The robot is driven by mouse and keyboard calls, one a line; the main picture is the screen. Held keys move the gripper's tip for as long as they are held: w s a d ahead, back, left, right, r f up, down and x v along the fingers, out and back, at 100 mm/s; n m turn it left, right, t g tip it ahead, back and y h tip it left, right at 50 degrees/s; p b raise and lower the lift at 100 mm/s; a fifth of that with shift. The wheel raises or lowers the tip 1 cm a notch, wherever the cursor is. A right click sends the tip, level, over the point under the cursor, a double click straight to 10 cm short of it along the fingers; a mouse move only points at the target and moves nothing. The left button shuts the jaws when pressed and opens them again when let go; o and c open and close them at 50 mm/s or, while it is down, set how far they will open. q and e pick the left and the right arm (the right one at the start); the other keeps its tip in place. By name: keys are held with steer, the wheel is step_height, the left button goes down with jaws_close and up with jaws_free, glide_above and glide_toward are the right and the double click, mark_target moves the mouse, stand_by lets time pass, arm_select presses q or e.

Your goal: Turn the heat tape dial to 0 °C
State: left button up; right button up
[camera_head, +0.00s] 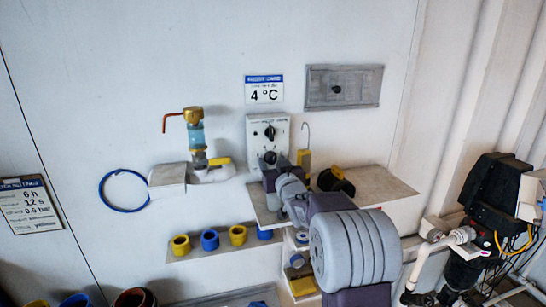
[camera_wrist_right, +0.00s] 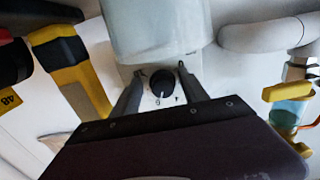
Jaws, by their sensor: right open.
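The white control box (camera_head: 283,128) is mounted on the wall and has two black dials, an upper one (camera_head: 270,132) and a lower one (camera_head: 270,157). Their labels are too small to read in the head view. My right gripper (camera_head: 268,170) is at the lower dial and partly covers the bottom of the box. In the right wrist view, a black dial (camera_wrist_right: 161,83) with a pale pointer line lies between the open fingers of my right gripper (camera_wrist_right: 160,70). A gap shows on both sides of it, so the fingers seem not to touch it. My left gripper is out of view.
A sign reading 4 °C (camera_head: 264,95) hangs above the box. A shelf (camera_head: 385,185) with a black and yellow tool (camera_head: 336,181) is to the right. Several coloured caps sit below left.

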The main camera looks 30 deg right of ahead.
steer(key=shift+s+a+r, duration=0.35)
steer(key=shift+s+r, duration=0.1)
steer(key=shift+s, duration=0.4)
steer(key=c, duration=0.3)
steer(key=shift+d, duration=0.1)
jaws_close()
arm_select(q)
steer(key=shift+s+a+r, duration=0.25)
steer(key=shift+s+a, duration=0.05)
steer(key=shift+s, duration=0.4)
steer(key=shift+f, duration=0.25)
arm_select(e)
steer(key=shift+f, duration=0.1)
